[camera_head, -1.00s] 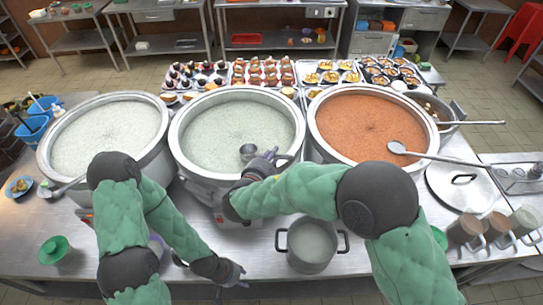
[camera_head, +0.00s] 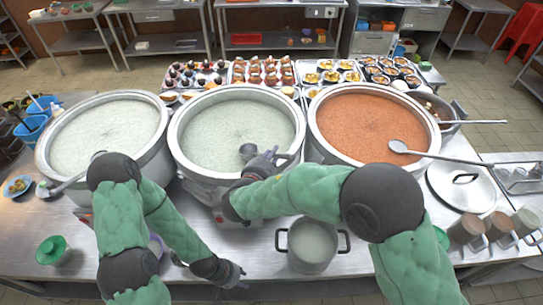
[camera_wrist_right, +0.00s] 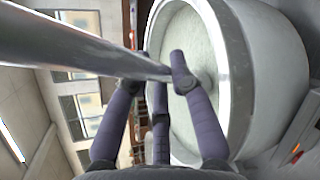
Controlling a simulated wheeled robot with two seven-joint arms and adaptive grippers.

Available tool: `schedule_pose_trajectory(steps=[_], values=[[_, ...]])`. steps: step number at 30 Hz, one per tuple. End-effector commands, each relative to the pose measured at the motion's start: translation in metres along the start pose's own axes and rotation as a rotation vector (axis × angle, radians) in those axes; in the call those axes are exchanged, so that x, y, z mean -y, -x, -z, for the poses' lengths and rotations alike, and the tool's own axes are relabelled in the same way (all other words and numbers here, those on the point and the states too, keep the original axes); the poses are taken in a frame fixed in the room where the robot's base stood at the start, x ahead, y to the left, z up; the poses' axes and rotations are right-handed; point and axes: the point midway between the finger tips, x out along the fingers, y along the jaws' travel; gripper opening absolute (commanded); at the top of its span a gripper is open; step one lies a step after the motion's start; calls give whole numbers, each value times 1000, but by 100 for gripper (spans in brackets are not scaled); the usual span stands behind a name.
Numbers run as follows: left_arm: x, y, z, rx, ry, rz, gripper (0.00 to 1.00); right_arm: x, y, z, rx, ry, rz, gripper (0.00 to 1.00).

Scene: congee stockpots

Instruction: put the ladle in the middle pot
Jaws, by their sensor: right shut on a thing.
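My right gripper (camera_head: 266,164) is shut on the metal ladle (camera_head: 247,151) over the near right side of the middle pot (camera_head: 178,146). The ladle's bowl hangs inside the pot's rim, above or at the pale green congee; I cannot tell if it touches. In the right wrist view, the ladle's handle (camera_wrist_right: 75,45) runs from the upper left to my right gripper's fingers (camera_wrist_right: 165,80), with the pot's wall (camera_wrist_right: 265,80) beyond. My left gripper (camera_head: 236,275) is low, near the table's front edge, away from the pots; its finger opening is unclear.
A left pot (camera_head: 150,161) of pale congee and a right pot (camera_head: 425,152) of orange congee flank the middle one. Another ladle (camera_head: 398,146) lies across the right pot's rim. A small pot (camera_head: 312,265) stands in front, and a lid (camera_head: 463,195) lies at right.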

Motion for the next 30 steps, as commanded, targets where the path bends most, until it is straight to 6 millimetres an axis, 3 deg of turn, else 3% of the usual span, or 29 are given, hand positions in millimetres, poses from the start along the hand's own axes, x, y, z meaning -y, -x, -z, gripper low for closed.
schedule_pose_trajectory(steps=[29,30], values=[[3,-8,0,0,0,0,40,3,-1,3,1,-1,-1,0],[2,-7,0,0,0,0,40,3,-1,2,1,-1,0,34]])
